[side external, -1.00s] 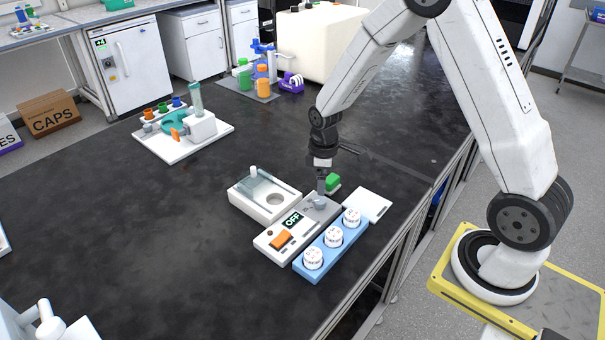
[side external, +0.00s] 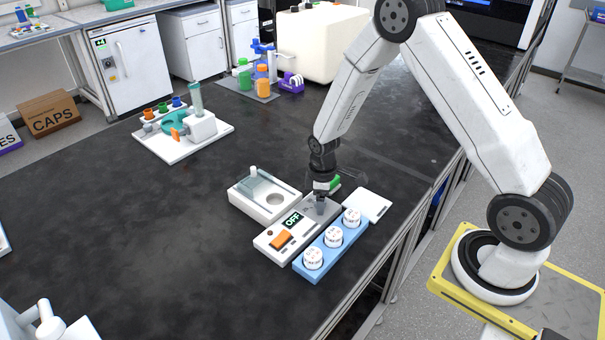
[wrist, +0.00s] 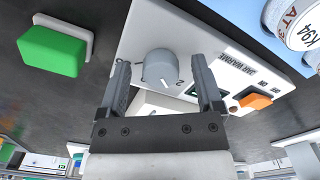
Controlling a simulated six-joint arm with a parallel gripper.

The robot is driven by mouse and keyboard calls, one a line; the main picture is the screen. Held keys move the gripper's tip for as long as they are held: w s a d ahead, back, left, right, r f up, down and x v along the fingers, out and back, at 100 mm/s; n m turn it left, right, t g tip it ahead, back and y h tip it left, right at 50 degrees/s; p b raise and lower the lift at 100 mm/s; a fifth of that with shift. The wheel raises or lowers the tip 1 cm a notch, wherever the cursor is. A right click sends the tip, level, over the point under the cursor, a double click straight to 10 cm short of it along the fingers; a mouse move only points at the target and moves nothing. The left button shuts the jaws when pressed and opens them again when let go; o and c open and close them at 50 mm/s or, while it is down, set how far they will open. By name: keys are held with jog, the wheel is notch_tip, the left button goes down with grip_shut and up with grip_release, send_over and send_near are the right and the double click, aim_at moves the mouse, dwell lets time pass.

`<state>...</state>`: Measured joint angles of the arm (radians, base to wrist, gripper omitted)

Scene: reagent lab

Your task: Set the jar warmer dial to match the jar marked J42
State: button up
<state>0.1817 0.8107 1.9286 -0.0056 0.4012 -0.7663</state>
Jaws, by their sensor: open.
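The jar warmer (side external: 268,242) is a white and grey unit with a display reading OFF and an orange switch (side external: 282,239). Its round grey dial (wrist: 160,70) has a white pointer mark, with a printed 2 beside it in the wrist view. My gripper (side external: 321,208) points down over the dial. In the wrist view its open fingers (wrist: 160,65) stand either side of the dial, apart from each other. Three white-lidded jars stand in a blue rack (side external: 308,276) beside the warmer. One jar (wrist: 303,25) reads K94 and seemingly "AT 3". No J42 mark is readable.
A white tray with a glassy lid (side external: 252,188) stands left of the warmer. A green block (wrist: 54,50) lies close behind the dial, by a white plate (side external: 371,203). A teal and white apparatus (side external: 186,127) stands farther back. The table's left middle is clear.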

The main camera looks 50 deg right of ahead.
grip_shut()
jog(key=shift+m, duration=0.4)
jog(key=m, duration=0.4)
jog(key=shift+a, duration=0.1)
jog(key=m, duration=0.5)
dwell(0.4)
grip_release()
